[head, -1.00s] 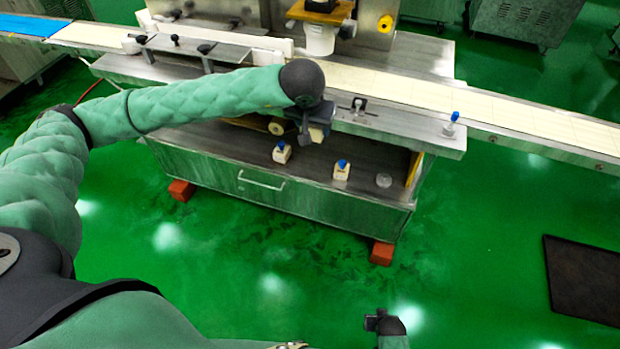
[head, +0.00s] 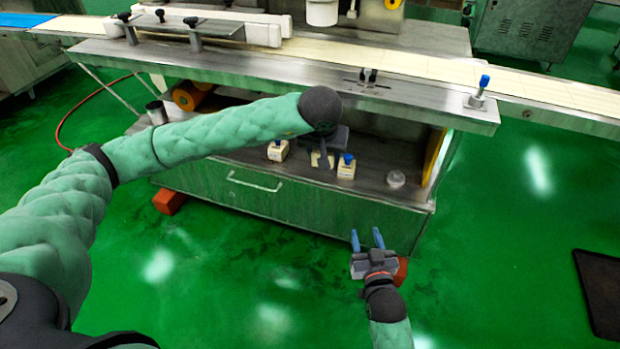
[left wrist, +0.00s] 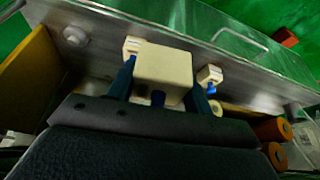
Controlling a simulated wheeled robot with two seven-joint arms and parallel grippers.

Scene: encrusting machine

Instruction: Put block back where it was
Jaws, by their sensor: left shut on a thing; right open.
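A cream block (left wrist: 163,68) with a blue part is held between the blue fingers of my left gripper (left wrist: 163,84) in the left wrist view. In the head view, my left gripper (head: 323,152) is partly hidden by its own wrist, and the held block (head: 316,160) shows below it. The block is between two similar cream blocks with blue tops, one on the left (head: 278,151) and one on the right (head: 346,169), on the machine's lower shelf (head: 375,182). I cannot tell whether it touches the shelf. My right gripper (head: 367,238) is open and empty in front of the cabinet.
A small clear round piece (head: 397,179) lies on the shelf to the right. The conveyor ledge (head: 300,72) overhangs the shelf. Orange rollers (head: 188,96) sit at the shelf's left end, and a yellow panel (head: 435,155) bounds its right. The green floor in front is open.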

